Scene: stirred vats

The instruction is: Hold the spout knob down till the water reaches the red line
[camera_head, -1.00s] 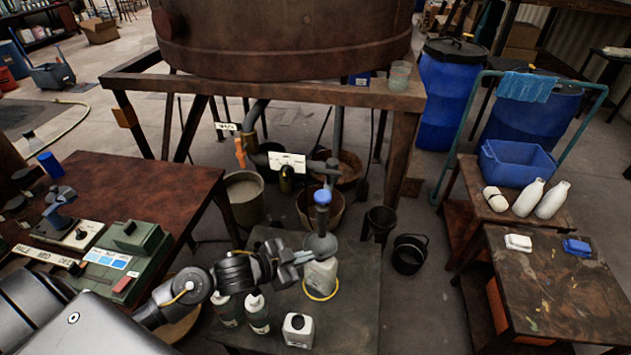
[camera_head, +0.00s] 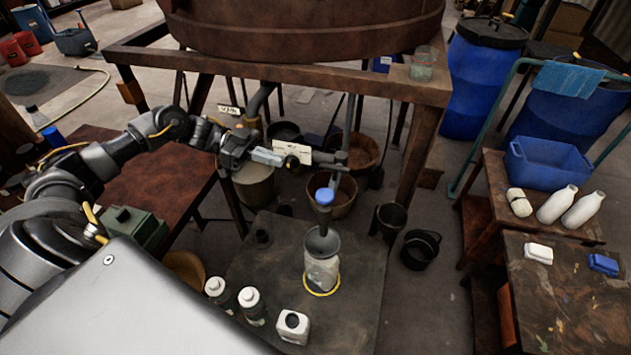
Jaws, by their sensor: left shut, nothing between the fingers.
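A blue-topped grey spout (camera_head: 325,197) points down over a grey funnel (camera_head: 322,242) on a pale bottle (camera_head: 321,272). The bottle stands on the low dark table inside a yellow ring. I cannot make out a red line or a water level on it. My left gripper (camera_head: 284,158) is shut and empty, in front of the white label (camera_head: 292,152) on the pipework, above and left of the spout. It partly covers the label. I cannot tell whether it touches the pipework. No knob can be told apart for certain. My right gripper is out of view.
A brown vat (camera_head: 300,38) stands on a frame above, with a glass (camera_head: 422,64) on its edge. Two capped bottles (camera_head: 250,304) and a white container (camera_head: 292,326) stand at the low table's front.

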